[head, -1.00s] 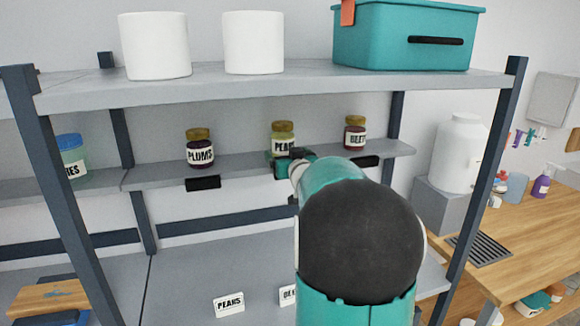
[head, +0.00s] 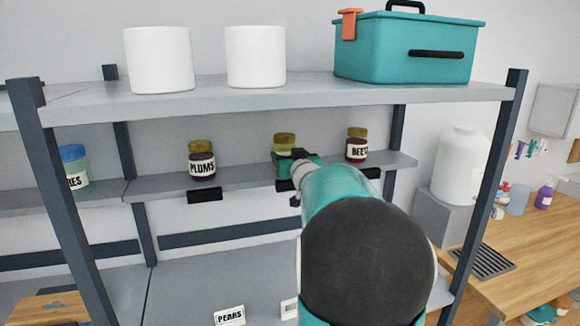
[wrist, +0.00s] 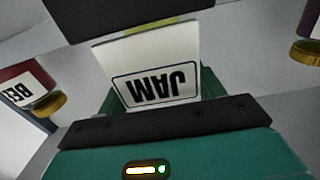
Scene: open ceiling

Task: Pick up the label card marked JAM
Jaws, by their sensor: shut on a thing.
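The white label card marked JAM (wrist: 157,68) shows upside down in the wrist view, its black print framed by a dark line. My gripper (head: 294,166) is shut on this card, in front of the middle of the shelf in the head view. The card cannot be made out in the head view. A yellow-lidded jar (head: 284,142) stands just behind my gripper, its label mostly hidden.
The PLUMS jar (head: 202,160) stands left of my gripper and the BEETS jar (head: 356,145) right. A black holder (head: 205,195) sits on the shelf edge below PLUMS. A PEARS card (head: 229,315) stands on the lower surface. The upper shelf (head: 300,93) overhangs.

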